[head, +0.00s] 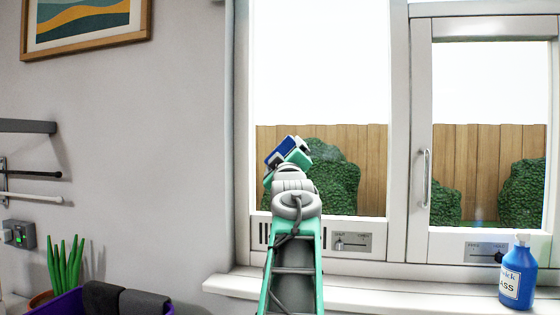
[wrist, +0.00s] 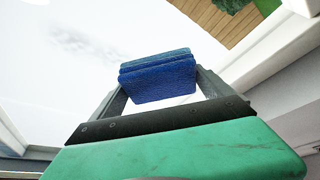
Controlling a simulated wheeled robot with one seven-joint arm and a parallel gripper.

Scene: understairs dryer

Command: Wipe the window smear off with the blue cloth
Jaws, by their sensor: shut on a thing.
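My gripper (head: 289,155) is raised in front of the left window pane (head: 320,70) in the head view. It is shut on the blue cloth (wrist: 158,80), a folded thick pad between the two grey fingers in the wrist view. The cloth also shows as a small blue patch in the head view (head: 281,152). A faint grey smear (wrist: 75,40) shows on the pale glass in the wrist view, up and left of the cloth and apart from it in the picture. I cannot make out the smear in the head view. Whether the cloth touches the glass cannot be told.
A white sill (head: 380,292) runs below the window, with a blue spray bottle (head: 517,272) at its right. The right casement has a handle (head: 426,178). A potted plant (head: 66,265) and a purple basket (head: 65,304) with dark cloths stand lower left.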

